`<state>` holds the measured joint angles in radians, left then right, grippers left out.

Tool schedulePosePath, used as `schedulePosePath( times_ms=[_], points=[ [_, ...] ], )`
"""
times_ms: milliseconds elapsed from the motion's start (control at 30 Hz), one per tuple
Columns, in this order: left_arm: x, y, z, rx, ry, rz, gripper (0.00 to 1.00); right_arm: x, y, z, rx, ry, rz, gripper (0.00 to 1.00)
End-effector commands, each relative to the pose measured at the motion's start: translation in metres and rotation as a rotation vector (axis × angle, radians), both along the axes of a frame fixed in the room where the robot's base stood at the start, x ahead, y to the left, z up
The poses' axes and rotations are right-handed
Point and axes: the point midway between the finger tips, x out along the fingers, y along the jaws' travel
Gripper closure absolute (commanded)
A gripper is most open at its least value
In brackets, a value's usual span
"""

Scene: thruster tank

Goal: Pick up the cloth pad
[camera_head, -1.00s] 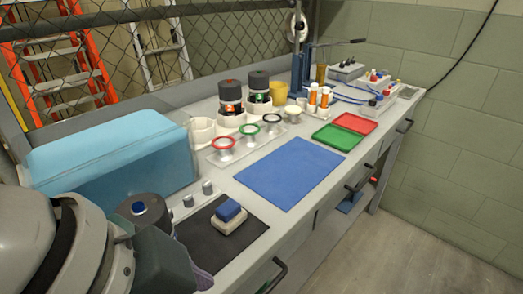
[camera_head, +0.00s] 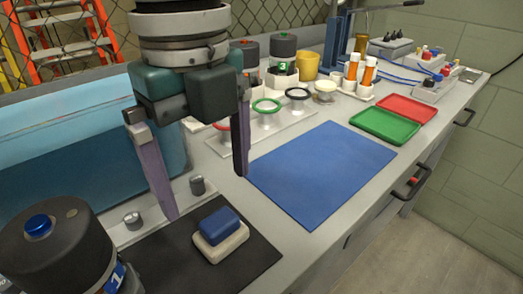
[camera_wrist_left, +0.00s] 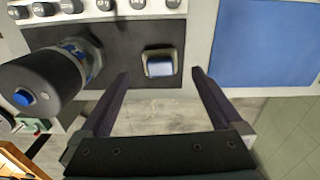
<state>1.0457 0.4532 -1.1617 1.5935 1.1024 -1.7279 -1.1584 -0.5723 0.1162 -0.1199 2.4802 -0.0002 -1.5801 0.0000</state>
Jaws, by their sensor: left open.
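A small blue pad (camera_head: 220,225) sits on a cream block-shaped base (camera_head: 221,244) on the dark mat (camera_head: 165,262); this is what looks like the cloth pad. In the left wrist view the blue pad (camera_wrist_left: 160,69) shows between the fingertips in the picture, beyond them. My left gripper (camera_head: 206,194) is open and empty, pointing down above the bench, with its fingers apart from the pad. My right gripper is in neither view.
A dark cylinder with a blue button (camera_head: 55,243) stands left of the pad. Small metal knobs (camera_head: 197,185) lie behind the mat. A flat blue mat (camera_head: 320,172) lies to the right, with green (camera_head: 385,126) and red (camera_head: 408,107) trays beyond. A light-blue case (camera_head: 75,150) stands behind left.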

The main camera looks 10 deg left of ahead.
Motion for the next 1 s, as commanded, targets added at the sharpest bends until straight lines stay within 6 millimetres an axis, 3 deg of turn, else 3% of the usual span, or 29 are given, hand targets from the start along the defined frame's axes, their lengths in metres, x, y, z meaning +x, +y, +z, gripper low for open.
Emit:
schedulePosePath(
  times_ms=[500,767,1000],
  points=[
    [-0.001,-0.003,-0.066,0.0,0.0,0.0,0.0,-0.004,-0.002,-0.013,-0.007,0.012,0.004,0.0],
    [-0.001,-0.003,-0.069,-0.001,-0.004,-0.001,0.0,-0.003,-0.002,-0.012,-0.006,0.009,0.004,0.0],
    [-0.001,-0.003,-0.069,-0.001,-0.004,0.0,0.25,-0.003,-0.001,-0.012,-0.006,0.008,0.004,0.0]
  ],
)
